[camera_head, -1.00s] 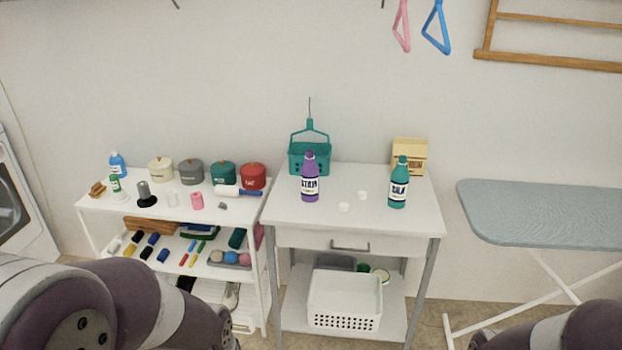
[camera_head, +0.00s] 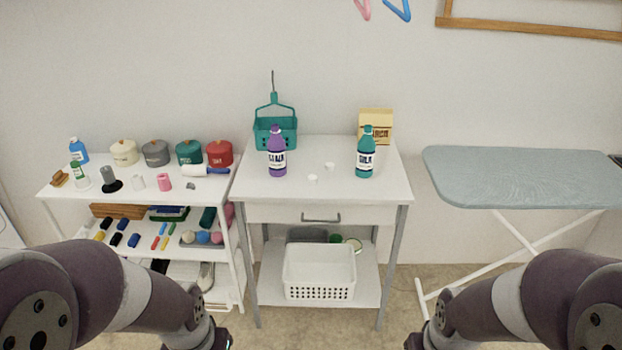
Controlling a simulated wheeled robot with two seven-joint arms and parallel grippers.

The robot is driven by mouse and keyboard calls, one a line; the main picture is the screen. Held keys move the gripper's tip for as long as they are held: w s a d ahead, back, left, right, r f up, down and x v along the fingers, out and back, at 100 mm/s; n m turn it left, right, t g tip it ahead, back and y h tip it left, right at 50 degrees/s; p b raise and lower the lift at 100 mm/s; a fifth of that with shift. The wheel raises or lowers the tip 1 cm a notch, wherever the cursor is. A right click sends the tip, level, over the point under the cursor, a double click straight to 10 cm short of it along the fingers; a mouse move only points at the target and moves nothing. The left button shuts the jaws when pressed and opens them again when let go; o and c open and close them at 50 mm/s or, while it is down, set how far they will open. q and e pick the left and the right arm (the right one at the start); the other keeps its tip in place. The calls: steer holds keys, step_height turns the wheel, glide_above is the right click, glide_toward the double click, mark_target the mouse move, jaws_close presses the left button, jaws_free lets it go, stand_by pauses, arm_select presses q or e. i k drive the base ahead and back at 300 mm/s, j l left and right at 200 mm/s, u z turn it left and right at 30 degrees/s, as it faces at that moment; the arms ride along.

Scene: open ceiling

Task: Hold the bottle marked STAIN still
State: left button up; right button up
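The purple bottle marked STAIN (camera_head: 277,154) stands upright on the white table, left of the middle. Its lettering is small and blurred now but reads more clearly in the earlier frame. A teal bottle (camera_head: 366,154), whose label seems to read SILK, stands upright to its right. Two small white caps, a nearer one (camera_head: 312,178) and a farther one (camera_head: 330,166), lie between the bottles. My arms come in from the lower left and lower right corners, well short of the bottles.
A teal basket (camera_head: 275,134) stands behind the purple bottle, and a tan box (camera_head: 375,126) behind the teal one. The front of the white table (camera_head: 290,196) is clear. A shelf cart (camera_head: 62,187) stands left; an ironing board (camera_head: 510,175) stands right.

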mark_target(276, 145)
steer(key=i+z, duration=0.1)
steer(key=z, duration=0.6)
steer(key=i+j+z, duration=0.4)
steer(key=j, duration=0.25)
steer(key=i+j+z, duration=0.15)
steer(key=j, duration=0.2)
steer(key=i+j+z, duration=0.2)
steer(key=j, duration=0.15)
steer(key=j+z, duration=0.2)
steer(key=j, duration=0.55)
steer(key=i, duration=0.05)
